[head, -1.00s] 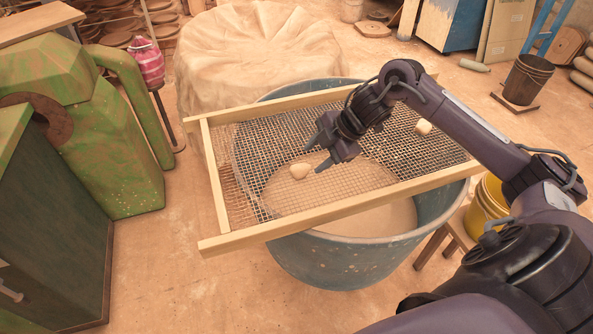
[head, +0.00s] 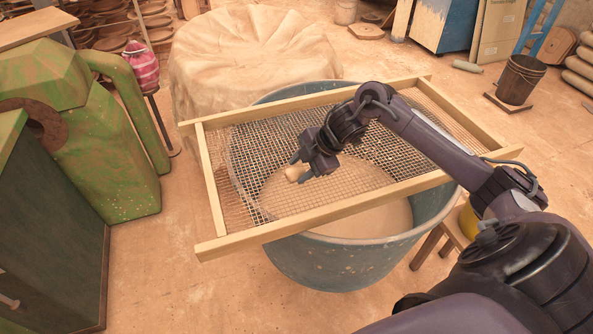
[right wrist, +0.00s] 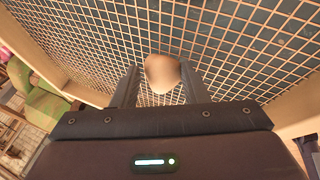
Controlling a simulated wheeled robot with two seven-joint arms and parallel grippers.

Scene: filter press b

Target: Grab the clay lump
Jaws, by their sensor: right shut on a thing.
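The clay lump (head: 294,173) is small, rounded and pale beige. It is between the fingertips of my right gripper (head: 298,170), at the wire mesh of the wooden-framed sieve (head: 225,195). In the right wrist view the lump (right wrist: 162,73) sits between the two dark fingers of the right gripper (right wrist: 158,85), with the mesh behind it. The right gripper is shut on the lump. I cannot tell whether the lump touches the mesh. My left gripper is not in view.
The sieve lies across a blue tub (head: 330,262) holding pale liquid. A green machine (head: 110,165) stands at the left, and a cloth-covered round form (head: 250,60) is behind the tub. A dark bucket (head: 518,80) stands at the back right. The floor in front is clear.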

